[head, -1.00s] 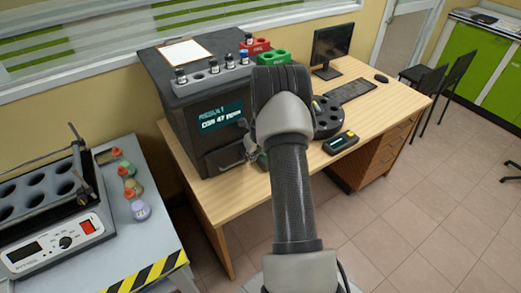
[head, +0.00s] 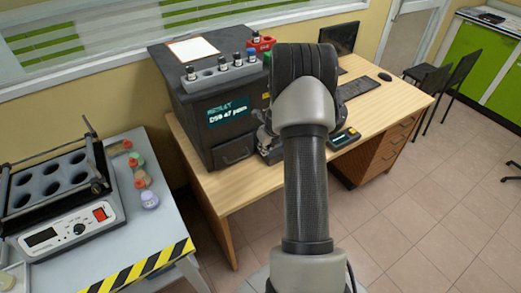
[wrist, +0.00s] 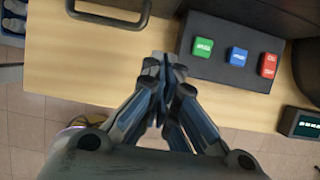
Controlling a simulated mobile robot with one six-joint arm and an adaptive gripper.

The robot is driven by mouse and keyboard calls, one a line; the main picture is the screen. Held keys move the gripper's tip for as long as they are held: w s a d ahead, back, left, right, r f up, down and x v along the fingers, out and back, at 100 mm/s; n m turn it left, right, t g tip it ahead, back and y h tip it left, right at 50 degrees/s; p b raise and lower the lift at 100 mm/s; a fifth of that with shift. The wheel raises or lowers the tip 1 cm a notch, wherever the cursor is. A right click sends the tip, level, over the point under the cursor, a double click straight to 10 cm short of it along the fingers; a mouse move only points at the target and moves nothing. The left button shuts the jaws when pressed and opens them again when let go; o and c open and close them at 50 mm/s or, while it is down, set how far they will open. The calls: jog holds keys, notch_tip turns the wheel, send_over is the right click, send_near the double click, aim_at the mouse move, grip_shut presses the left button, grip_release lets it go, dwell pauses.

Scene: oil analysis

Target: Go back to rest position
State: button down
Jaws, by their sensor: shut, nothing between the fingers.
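My gripper (wrist: 165,72) is shut and empty in the wrist view, its fingertips together over the wooden desk (wrist: 100,85). It is apart from the button box (wrist: 190,62), which has a green, a blue and a red button and lies just beyond the fingertips. In the head view my arm hides most of my gripper; a small part shows left of the arm, in front of the dark analyser (head: 195,130). The analyser's screen (head: 228,111) is lit with a result in ppm.
A rack of vials (head: 220,73) and a clipboard (head: 193,50) sit on the analyser. A heating block (head: 55,190) and several small capped bottles (head: 149,199) stand on the left bench. A monitor (head: 340,38) and keyboard (head: 358,89) are at the desk's far end.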

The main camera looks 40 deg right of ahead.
jog(key=shift+p+v, duration=0.35)
jog(key=shift+v, duration=1.35)
jog(key=shift+s, duration=0.15)
jog(key=s+a+r+n+y, duration=0.1)
jog(key=s+a+r+n, duration=0.2)
jog(key=a+r+n, duration=1.85)
jog(key=s+a+r+n, duration=0.2)
jog(key=s+a+n, duration=0.6)
jog(key=s, duration=0.2)
jog(key=s+a+r+n, duration=0.3)
jog(key=s+a+n, duration=0.5)
jog(key=s+n, duration=0.1)
jog(key=shift+s+r, duration=0.2)
jog(key=shift+s, duration=0.45)
